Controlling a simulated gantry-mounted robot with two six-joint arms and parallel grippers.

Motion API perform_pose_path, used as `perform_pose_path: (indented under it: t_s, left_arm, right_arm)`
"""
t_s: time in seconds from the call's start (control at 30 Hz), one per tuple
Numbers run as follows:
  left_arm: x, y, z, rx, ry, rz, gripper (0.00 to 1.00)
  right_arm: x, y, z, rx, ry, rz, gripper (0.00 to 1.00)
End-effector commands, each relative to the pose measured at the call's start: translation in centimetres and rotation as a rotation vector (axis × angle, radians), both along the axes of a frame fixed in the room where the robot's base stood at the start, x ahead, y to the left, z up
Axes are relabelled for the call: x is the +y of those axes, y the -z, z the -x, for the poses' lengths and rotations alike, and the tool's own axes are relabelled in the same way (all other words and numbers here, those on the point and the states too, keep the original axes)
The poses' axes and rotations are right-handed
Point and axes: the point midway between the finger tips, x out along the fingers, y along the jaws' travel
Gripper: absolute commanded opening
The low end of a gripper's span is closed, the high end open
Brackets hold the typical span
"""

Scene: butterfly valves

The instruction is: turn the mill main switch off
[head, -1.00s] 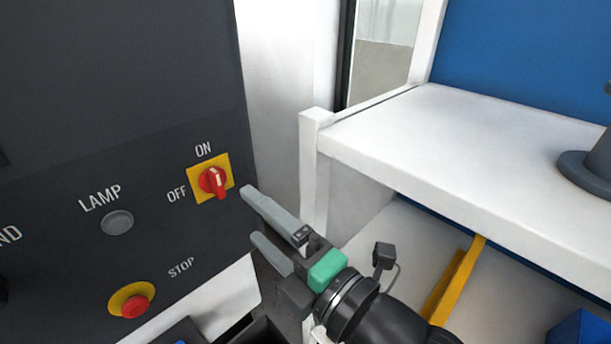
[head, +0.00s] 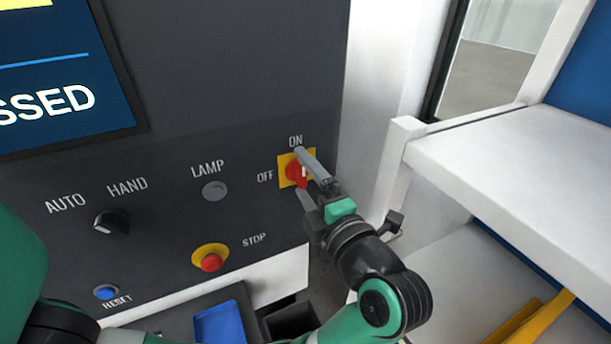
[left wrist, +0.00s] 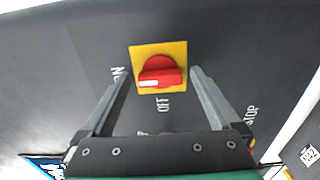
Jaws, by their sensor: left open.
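The main switch is a red rotary knob (head: 293,171) on a yellow square plate (head: 283,181), set in a dark panel. In the left wrist view the knob (left wrist: 160,73) has its white mark toward the ON label, with OFF printed on another side. My left gripper (head: 301,172) is open at the switch, one finger above and one below the knob in the head view. In the left wrist view the fingertips (left wrist: 159,73) lie on either side of the knob; contact cannot be told. The fingers partly hide the plate in the head view. My right gripper is not in view.
The panel also carries a red STOP button (head: 211,262), a grey LAMP button (head: 214,190), a black AUTO/HAND selector (head: 112,222) and a blue RESET button (head: 106,292). A screen (head: 60,60) is at upper left. A white shelf (head: 510,150) stands to the right.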

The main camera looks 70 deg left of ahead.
Motion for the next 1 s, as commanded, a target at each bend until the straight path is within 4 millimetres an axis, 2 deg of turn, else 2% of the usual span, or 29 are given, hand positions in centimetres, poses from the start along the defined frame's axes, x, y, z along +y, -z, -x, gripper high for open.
perform_pose_path:
  t_s: [0.17, 0.6, 0.67, 1.0]
  left_arm:
    - [0.0, 0.03, 0.0, 0.0, 0.0, 0.0, 0.96]
    - [-0.04, 0.02, 0.0, 0.0, 0.0, 0.0, 0.19]
    - [-0.04, 0.02, 0.0, 0.0, 0.0, 0.0, 0.1]
    - [-0.05, 0.16, -0.01, -0.05, 0.0, -0.005, 0.1]
  right_arm:
    - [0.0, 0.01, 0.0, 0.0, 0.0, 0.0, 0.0]
    - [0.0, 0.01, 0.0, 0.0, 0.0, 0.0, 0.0]
    - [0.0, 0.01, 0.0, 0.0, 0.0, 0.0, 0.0]
    - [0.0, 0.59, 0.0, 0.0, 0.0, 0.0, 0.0]
